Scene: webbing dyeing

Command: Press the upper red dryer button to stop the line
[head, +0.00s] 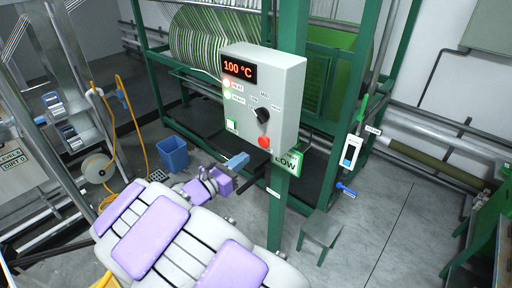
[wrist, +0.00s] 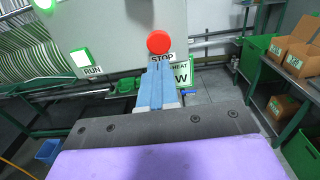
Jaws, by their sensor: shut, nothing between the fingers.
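A grey control box (head: 282,95) on a green post has a display (head: 239,70) reading 100 °C, a black knob and a red button (head: 264,142) low on its front. In the wrist view, that round red button (wrist: 159,42) sits above a STOP label (wrist: 161,58). A green-and-white RUN button (head: 231,125) is to its left. My gripper (head: 238,160) is below and left of the box in the head view. In the wrist view, its blue fingers (wrist: 157,68) are together and empty, pointing just below the red button. I see no contact.
A LOW sign (head: 287,162) hangs under the box. Green machine framing (head: 161,70) with striped webbing stands behind. A blue bin (head: 173,153) is on the floor at left. Shelves with cardboard boxes (wrist: 294,57) stand at right. A small green stool (head: 320,232) is near the post.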

